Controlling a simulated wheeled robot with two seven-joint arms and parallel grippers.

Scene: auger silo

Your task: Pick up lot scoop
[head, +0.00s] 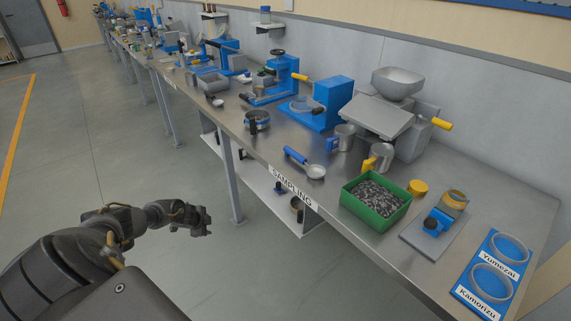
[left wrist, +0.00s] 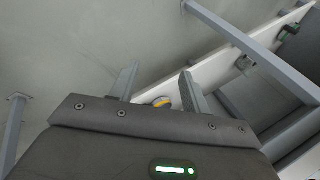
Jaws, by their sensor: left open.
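A scoop with a blue handle and a round pale bowl (head: 314,171) lies on the steel bench (head: 262,150), just behind the SAMPLING label and left of a green bin. Another scoop with a black handle (head: 214,100) lies farther back; no marking shows which is the lot scoop. My left gripper (head: 203,222) is over the floor in front of the bench, lower left of the blue-handled scoop and well apart from it. In the left wrist view its two fingers (left wrist: 158,86) stand apart with nothing held. My right gripper does not show.
The green bin (head: 392,221) holds dark grains. Metal jugs (head: 344,138), a blue stand (head: 333,98) and a grey hopper machine (head: 397,83) crowd the bench's back. Bench legs (head: 231,180) and a white under-shelf (head: 275,200) are near my left gripper. Open floor lies left.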

